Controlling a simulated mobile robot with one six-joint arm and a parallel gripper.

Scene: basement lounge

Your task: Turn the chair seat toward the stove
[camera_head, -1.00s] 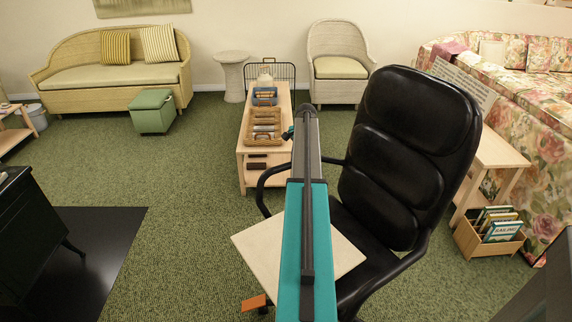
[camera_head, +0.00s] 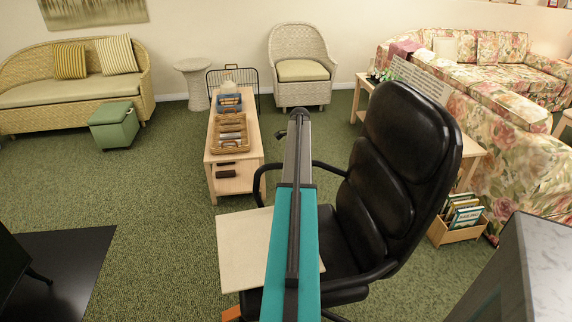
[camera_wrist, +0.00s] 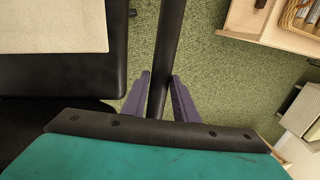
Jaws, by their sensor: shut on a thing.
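The black chair (camera_head: 408,150) stands right of centre in the head view, its tall padded back at the right and its seat opening toward the left. A flat cream panel (camera_head: 243,248) lies over the seat; it also shows in the wrist view (camera_wrist: 50,25). In the wrist view the purple fingers of my gripper (camera_wrist: 160,92) close around a black bar of the chair (camera_wrist: 168,45), which looks like an armrest. My arm hides part of the seat, and the gripper is hidden in the head view. The black stove (camera_head: 12,272) is cut off at the lower left edge.
A dark floor mat (camera_head: 72,262) lies by the stove. A low wooden table (camera_head: 246,178) with baskets stands beyond the chair. A side table (camera_head: 470,150), a book box (camera_head: 450,236) and a floral sofa (camera_head: 510,150) crowd the right. Green carpet between stove and chair is clear.

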